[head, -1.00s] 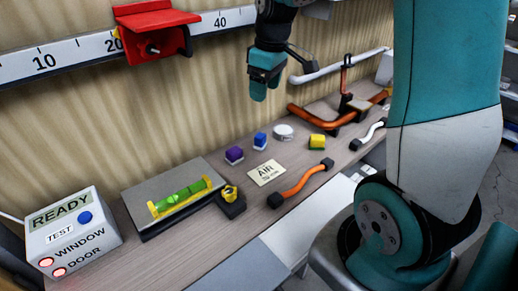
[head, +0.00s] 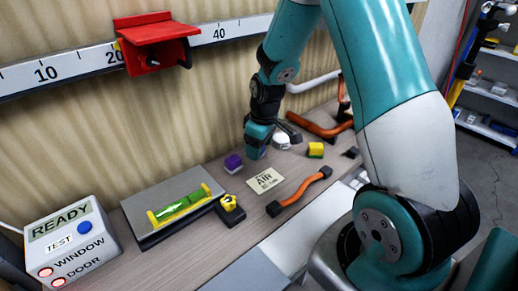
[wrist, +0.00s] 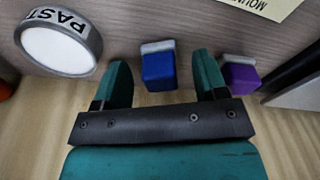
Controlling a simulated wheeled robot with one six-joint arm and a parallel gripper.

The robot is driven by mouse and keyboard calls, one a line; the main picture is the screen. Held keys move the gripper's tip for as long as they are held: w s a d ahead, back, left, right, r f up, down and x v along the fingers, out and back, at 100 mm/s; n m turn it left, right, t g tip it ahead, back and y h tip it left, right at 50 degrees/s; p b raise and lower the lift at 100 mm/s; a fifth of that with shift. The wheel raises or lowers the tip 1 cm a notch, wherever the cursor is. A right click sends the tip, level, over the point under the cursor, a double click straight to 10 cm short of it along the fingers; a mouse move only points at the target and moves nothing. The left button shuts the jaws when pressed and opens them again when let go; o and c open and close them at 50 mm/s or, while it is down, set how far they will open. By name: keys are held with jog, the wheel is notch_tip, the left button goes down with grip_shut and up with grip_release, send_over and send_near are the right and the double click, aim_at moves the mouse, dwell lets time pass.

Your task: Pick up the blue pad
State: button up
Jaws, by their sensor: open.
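The blue pad (wrist: 159,70) is a small blue block with a pale grey base, standing on the bench in the wrist view. My gripper (wrist: 162,75) is open, with one teal finger on each side of the pad and gaps between. The pad is not held. In the head view my gripper (head: 257,145) is low over the bench, and it hides the blue pad there.
A purple pad (head: 233,163) stands close on one side and a round white PAST tin (wrist: 58,45) on the other. The wooden wall panel is close behind.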

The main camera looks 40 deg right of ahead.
jog(key=shift+f, duration=0.3)
jog(key=c, duration=1.1)
notch_tip(320, 180, up, 10)
jog(key=shift+r, duration=0.1)
jog(key=o, duration=0.3)
jog(key=shift+c, duration=0.7)
